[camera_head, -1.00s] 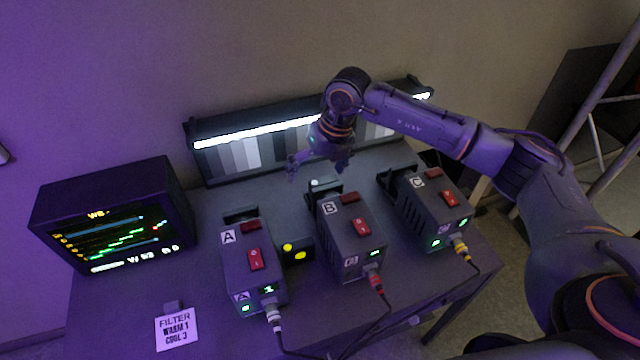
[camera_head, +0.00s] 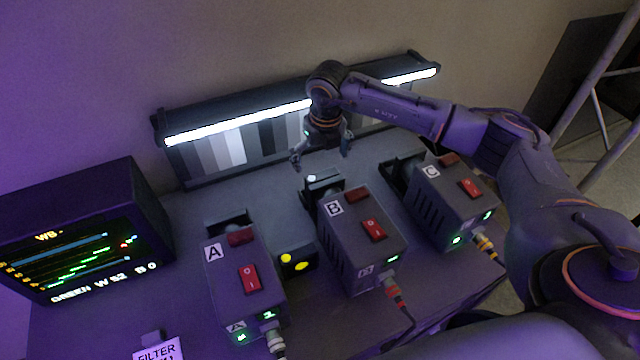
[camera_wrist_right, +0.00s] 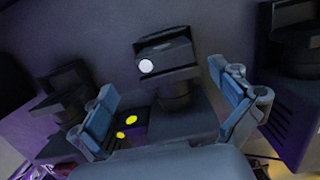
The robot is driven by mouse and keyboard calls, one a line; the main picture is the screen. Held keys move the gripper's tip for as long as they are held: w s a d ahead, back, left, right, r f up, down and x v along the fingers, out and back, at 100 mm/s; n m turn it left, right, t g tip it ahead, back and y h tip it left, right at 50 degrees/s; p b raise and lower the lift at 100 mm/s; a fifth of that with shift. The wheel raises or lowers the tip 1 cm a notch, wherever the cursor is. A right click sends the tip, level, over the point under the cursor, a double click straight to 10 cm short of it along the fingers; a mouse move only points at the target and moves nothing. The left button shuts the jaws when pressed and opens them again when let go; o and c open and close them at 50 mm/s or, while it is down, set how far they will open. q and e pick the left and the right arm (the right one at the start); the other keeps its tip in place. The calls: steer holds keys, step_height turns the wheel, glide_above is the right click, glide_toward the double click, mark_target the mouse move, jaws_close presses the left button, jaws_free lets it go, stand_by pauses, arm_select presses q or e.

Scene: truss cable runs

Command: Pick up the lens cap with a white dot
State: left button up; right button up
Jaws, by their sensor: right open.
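The lens cap with a white dot (camera_head: 322,185) is dark and sits at the back end of lamp unit B (camera_head: 361,236). In the right wrist view the cap (camera_wrist_right: 168,56) shows near the upper middle, its white dot on its left side. My right gripper (camera_head: 321,157) points down just above and behind the cap, open and empty. In the wrist view its two blue-padded fingers (camera_wrist_right: 161,88) stand apart, one on each side of the cap, and no contact shows. My left gripper is not in view.
Lamp units A (camera_head: 240,280) and C (camera_head: 455,205) stand either side of B, each with a dark part at the back. A block with yellow dots (camera_head: 297,261) sits between A and B. A light bar with grey patches (camera_head: 225,150) stands behind; a monitor (camera_head: 80,235) is left.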

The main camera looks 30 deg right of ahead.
mark_target(320, 175)
steer(key=f, duration=0.2)
steer(key=f+p, duration=0.1)
steer(key=f, duration=0.2)
steer(key=shift+w, duration=0.2)
steer(key=shift+w+d+f+p, duration=0.1)
steer(key=shift+f+p, duration=0.35)
steer(key=shift+f, duration=0.1)
steer(key=f, duration=0.1)
steer(key=f+p, duration=0.1)
steer(key=f, duration=0.1)
steer(key=shift+w+d+f, duration=0.15)
steer(key=shift+d+f, duration=0.05)
steer(key=shift+f, duration=0.1)
steer(key=shift+w+f, duration=0.15)
steer(key=shift+f, duration=0.2)
steer(key=shift+c, duration=0.4)
steer(key=c, duration=1)
